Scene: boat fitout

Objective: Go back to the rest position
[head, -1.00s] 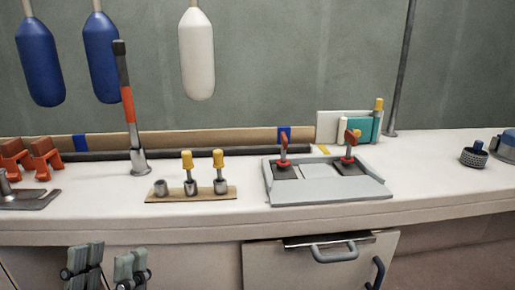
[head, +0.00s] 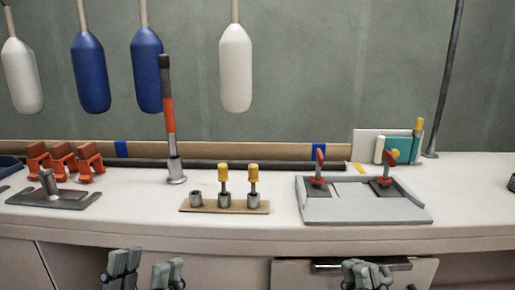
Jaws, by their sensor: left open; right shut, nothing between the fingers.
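My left gripper (head: 144,268) is at the bottom edge of the head view, left of the middle. Its two fingers stand apart with nothing between them, in front of the counter's lower face. My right gripper (head: 367,275) is at the bottom edge, right of the middle. Its fingers are together and empty, in front of the panel (head: 300,275) below the counter. Most of both arms is out of view.
The counter (head: 140,215) holds an orange-handled tool upright in a holder (head: 176,170), a strip with yellow-topped pieces (head: 225,205), a grey tray with red knobs (head: 365,208) and orange clamps (head: 65,160). Blue and white fenders (head: 90,75) hang behind.

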